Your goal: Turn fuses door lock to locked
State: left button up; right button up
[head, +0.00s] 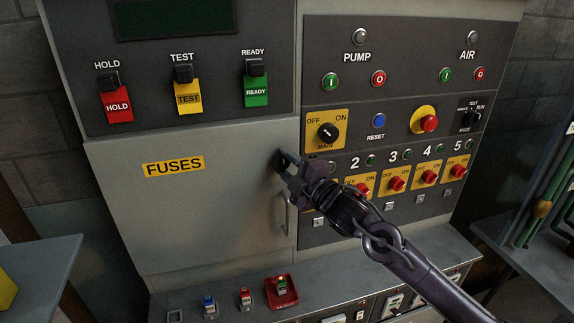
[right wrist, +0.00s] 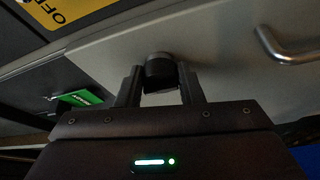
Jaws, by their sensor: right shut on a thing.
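The grey fuses door (head: 190,215) is closed and carries a yellow FUSES label (head: 174,167). Its small black lock knob (head: 279,160) is at the door's upper right edge, partly hidden by my right gripper. My right gripper (head: 285,161) reaches in from the lower right and is shut on the knob. In the right wrist view the black knob (right wrist: 160,70) sits between the two fingers. I cannot tell from these views which way the lock is turned. My left gripper is not in view.
A metal door handle (right wrist: 288,48) lies close beside my right gripper. The yellow MAIN switch (head: 327,131) and red rotary switches (head: 396,183) are to the right. A ledge (head: 230,300) with small coloured items runs below the door.

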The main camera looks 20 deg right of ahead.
jog(key=o, duration=1)
jog(key=shift+c, duration=0.2)
jog(key=shift+s+d+f, duration=0.15)
jog(key=shift+s, duration=0.2)
jog(key=b+v, duration=0.3)
jog(key=v, duration=0.4)
